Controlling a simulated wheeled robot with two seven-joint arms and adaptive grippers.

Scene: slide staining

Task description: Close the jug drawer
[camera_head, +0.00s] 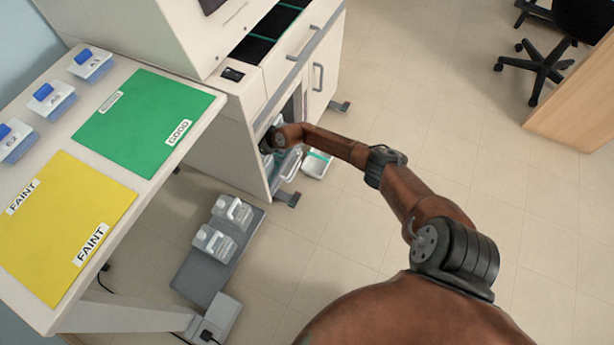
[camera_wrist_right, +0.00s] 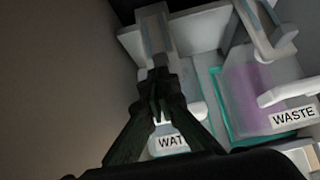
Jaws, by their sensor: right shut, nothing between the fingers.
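The jug drawer (camera_head: 317,166) is a low white tray with a teal lining, sticking out at floor level from the white cabinet. In the right wrist view its teal lining (camera_wrist_right: 217,100) runs beside a waste jug (camera_wrist_right: 247,85) with purple liquid and a "WASTE" label. A second jug (camera_wrist_right: 170,143), labelled "WAT…", is partly hidden behind my fingers. My right gripper (camera_wrist_right: 158,100) is shut and empty, over the drawer's jugs; contact cannot be told. In the head view my right arm reaches to the cabinet's lower opening and mostly hides the gripper. My left gripper is not in view.
The cabinet's side wall (camera_wrist_right: 50,90) is close on the left in the wrist view. A table with green (camera_head: 140,120) and yellow (camera_head: 65,225) mats stands at left. Two jugs sit on a grey floor platform (camera_head: 195,280). Floor to the right is clear up to a chair (camera_head: 540,65).

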